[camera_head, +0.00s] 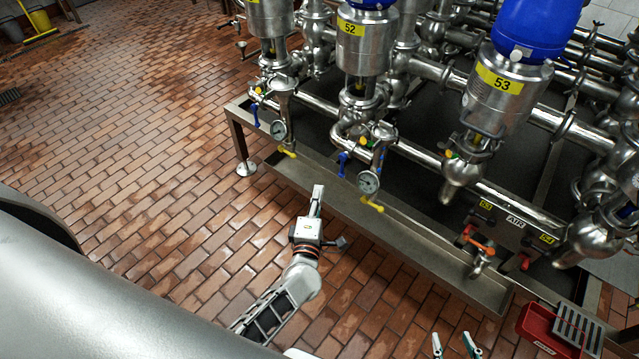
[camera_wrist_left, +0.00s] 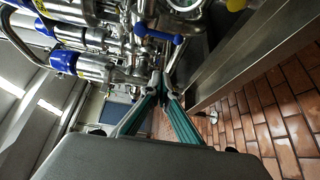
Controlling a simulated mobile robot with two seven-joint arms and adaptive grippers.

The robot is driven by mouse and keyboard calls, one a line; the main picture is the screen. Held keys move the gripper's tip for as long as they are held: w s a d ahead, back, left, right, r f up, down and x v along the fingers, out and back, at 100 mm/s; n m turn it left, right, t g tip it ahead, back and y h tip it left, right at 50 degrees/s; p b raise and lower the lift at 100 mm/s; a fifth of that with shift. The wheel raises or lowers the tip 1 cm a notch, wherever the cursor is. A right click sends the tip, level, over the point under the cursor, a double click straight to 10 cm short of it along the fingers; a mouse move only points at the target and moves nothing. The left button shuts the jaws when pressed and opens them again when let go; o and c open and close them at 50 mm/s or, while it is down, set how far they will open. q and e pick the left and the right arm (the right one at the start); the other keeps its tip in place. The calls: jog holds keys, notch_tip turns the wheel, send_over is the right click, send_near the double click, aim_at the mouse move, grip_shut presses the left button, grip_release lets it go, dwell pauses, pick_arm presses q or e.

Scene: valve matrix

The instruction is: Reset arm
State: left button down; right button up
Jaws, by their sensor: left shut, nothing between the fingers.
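My left gripper (camera_head: 317,192) is shut and empty, reaching up from the bottom of the head view. Its fingertips are by the front edge of the steel drip tray (camera_head: 400,240); I cannot tell whether they touch it. In the left wrist view the green-sided fingers of this left gripper (camera_wrist_left: 163,84) meet at their tips with nothing between them. My right gripper (camera_head: 455,343) shows only at the bottom edge of the head view, its two fingertips apart and nothing visible between them.
The valve matrix stands beyond the tray, with steel valves such as number 52 (camera_head: 362,48) and number 53 (camera_head: 505,90). A pressure gauge (camera_head: 368,182) and a blue handle (camera_head: 343,163) hang near the front. A red box (camera_head: 548,335) is at lower right. Open tiled floor (camera_head: 130,150) lies left.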

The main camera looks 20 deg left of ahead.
pick_arm(q)
jog(key=shift+s, duration=0.2)
pick_arm(e)
jog(key=shift+s+f, duration=0.1)
jog(key=shift+s, duration=0.05)
pick_arm(q)
jog(key=shift+s+d, duration=0.1)
jog(key=s+f+m+g+h+p, duration=0.2)
jog(key=s+f+m+g+h, duration=0.2)
jog(key=s+m, duration=2)
jog(key=d+m+g+h, duration=0.1)
jog(key=g+h, duration=0.1)
jog(key=shift+s+f+g+h+p, duration=0.2)
jog(key=shift+g+h+p, duration=0.1)
jog(key=shift+g, duration=0.1)
pick_arm(e)
jog(key=shift+s+a+r, duration=0.2)
jog(key=shift+a+r, duration=0.1)
jog(key=shift+r, duration=0.45)
pick_arm(q)
jog(key=shift+w, duration=0.1)
pick_arm(e)
jog(key=shift+w+r, duration=0.2)
jog(key=shift+r, duration=0.15)
